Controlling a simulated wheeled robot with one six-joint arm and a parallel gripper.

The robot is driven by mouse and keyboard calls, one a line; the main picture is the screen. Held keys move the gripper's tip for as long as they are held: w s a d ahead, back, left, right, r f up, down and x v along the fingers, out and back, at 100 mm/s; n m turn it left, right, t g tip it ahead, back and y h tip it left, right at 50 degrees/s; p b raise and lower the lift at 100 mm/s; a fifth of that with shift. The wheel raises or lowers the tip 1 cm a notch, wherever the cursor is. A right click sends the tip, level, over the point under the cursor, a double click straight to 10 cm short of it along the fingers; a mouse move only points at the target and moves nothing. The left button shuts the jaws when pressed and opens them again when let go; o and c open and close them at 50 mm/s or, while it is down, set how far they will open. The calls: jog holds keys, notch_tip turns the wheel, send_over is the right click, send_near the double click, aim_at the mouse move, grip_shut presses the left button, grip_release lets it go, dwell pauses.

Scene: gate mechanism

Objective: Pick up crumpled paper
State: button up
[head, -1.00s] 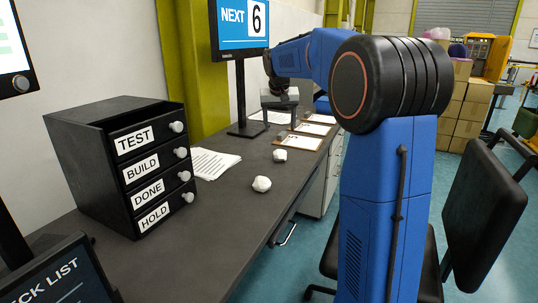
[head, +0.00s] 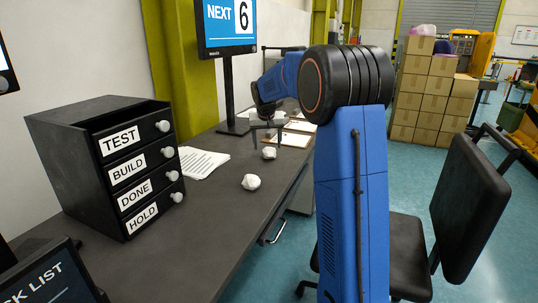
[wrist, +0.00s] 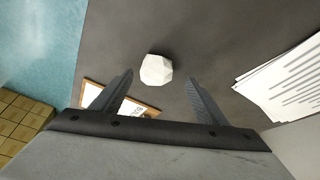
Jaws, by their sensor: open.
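Two white crumpled paper balls lie on the dark desk (head: 215,245). The nearer ball (head: 251,182) lies right of the paper stack. The farther ball (head: 269,152) lies beyond it, just below my gripper (head: 266,132) in the head view. In the wrist view, one crumpled paper ball (wrist: 156,69) shows ahead of and between the fingertips of my gripper (wrist: 160,80). My gripper is open and empty, with its fingers apart on either side of the ball in that view. Whether the fingers have reached the ball's height is hard to tell.
A black drawer unit (head: 84,135) with labelled drawers stands at the left. A paper stack (head: 201,162) lies beside it, and a monitor (head: 229,25) stands behind. Clipboards (head: 293,139) lie farther along the desk. A chair (head: 470,190) stands on the floor at the right.

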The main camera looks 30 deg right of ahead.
aim_at(269, 148)
jog(key=shift+d+x, duration=0.2)
jog(key=shift+x, duration=1.1)
jog(key=shift+d+x, duration=0.15)
jog(key=shift+x, duration=1.2)
jog(key=shift+r, duration=0.1)
jog(key=c, duration=1.2)
